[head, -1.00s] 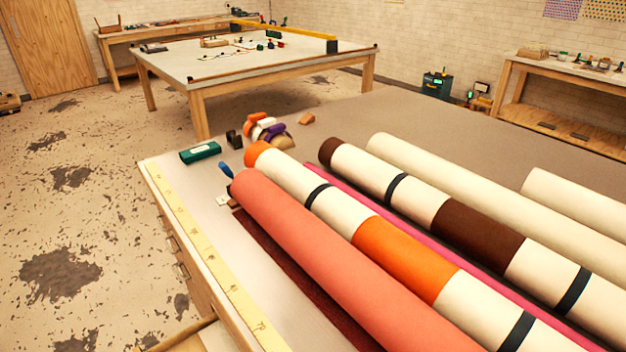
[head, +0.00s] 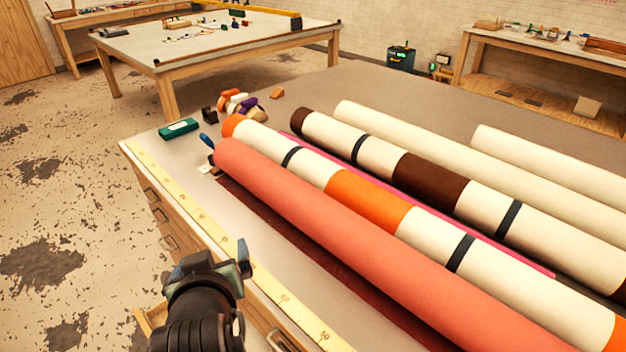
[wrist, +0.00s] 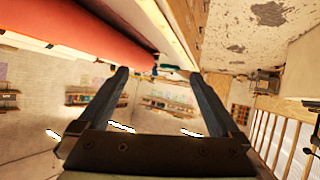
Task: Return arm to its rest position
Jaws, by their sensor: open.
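My gripper (head: 218,258) is at the bottom of the head view, over the front edge of the worktable (head: 143,160) by the yellow measuring strip (head: 215,230). In the wrist view its two fingers (wrist: 160,88) stand apart with nothing between them. The salmon-pink roll (head: 330,245) lies nearest to the gripper on the table, apart from it. It also shows at the upper left of the wrist view (wrist: 85,25). Behind it lie an orange-and-cream roll (head: 365,197), a brown-and-cream roll (head: 430,180) and plain cream rolls (head: 420,145).
A green box (head: 178,128), a dark block (head: 209,115) and a pile of small coloured items (head: 240,103) sit at the table's far left corner. Drawers (head: 165,220) line its front side. Bare floor (head: 60,200) lies to the left. Another table (head: 220,50) stands behind.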

